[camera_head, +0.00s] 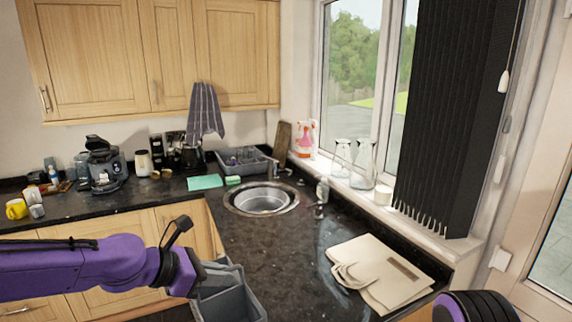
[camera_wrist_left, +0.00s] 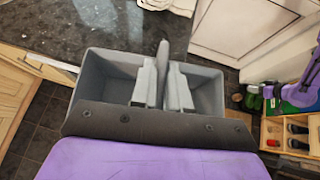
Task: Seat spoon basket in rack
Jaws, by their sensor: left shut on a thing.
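The spoon basket (camera_head: 228,300) is a grey open box with two compartments. My left gripper (camera_head: 195,281) is shut on it and holds it in front of the counter's edge. In the left wrist view, the fingers of my left gripper (camera_wrist_left: 162,90) close on the basket's middle divider, with an empty-looking compartment of the basket (camera_wrist_left: 104,68) to either side. The rack (camera_head: 226,166) is a grey dish rack behind the sink, with some dishes in it. My right gripper is not visible; only part of my right arm shows at the lower right.
The round sink (camera_head: 262,200) lies between the basket and the rack. A folded beige bag (camera_head: 375,270) lies on the right of the counter. Glass bottles (camera_head: 363,165) stand on the windowsill. A green cloth (camera_head: 205,182) lies left of the sink. The counter's middle is clear.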

